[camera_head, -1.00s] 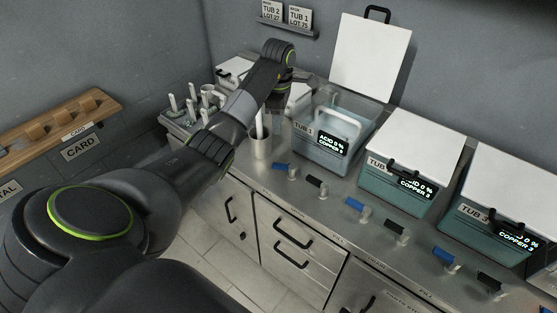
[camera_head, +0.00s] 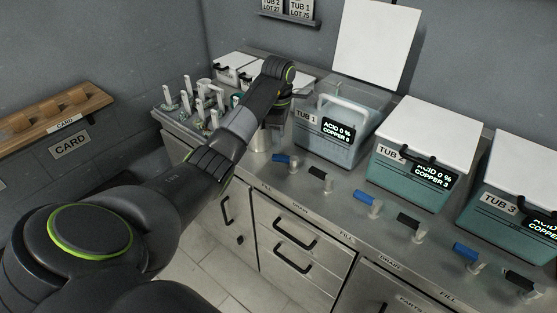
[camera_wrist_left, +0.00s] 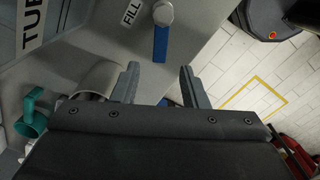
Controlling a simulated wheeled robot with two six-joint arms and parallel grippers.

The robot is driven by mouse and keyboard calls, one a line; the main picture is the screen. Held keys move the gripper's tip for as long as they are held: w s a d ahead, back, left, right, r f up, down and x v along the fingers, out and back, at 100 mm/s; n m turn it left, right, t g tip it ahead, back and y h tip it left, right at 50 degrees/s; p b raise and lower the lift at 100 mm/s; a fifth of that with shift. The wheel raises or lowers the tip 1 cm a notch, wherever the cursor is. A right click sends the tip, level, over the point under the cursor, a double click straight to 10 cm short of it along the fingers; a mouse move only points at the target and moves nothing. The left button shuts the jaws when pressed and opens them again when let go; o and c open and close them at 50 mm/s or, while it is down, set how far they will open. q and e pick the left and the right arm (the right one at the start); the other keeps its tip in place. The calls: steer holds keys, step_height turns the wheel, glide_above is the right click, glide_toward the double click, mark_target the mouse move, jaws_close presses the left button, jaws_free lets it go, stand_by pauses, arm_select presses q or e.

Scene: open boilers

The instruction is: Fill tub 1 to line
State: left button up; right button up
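Tub 1 (camera_head: 312,146) is a clear, greyish box on the steel counter, with its white lid (camera_head: 375,45) standing up behind it. A pale handled frame (camera_head: 345,108) is in it. Its display (camera_head: 337,131) reads acid 0 %; I cannot make out a liquid level. A blue-handled valve (camera_head: 283,159) is in front of tub 1. In the left wrist view, a blue handle (camera_wrist_left: 160,44) beside a FILL label lies ahead of my left gripper (camera_wrist_left: 158,78), which is open and empty with its fingers apart. The head view hides the fingers behind my arm. My right gripper is out of view.
Tub 2 (camera_head: 400,177) and tub 3 (camera_head: 497,222) stand to the right with lids shut. More blue and black valve handles line the counter front, including a black one (camera_head: 320,173) near tub 1. A rack with several pale-handled items (camera_head: 175,110) is at left.

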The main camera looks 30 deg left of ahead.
mark_target(279, 156)
arm_select(q)
step_height(279, 156, down, 7)
steer(key=shift+r, duration=0.2)
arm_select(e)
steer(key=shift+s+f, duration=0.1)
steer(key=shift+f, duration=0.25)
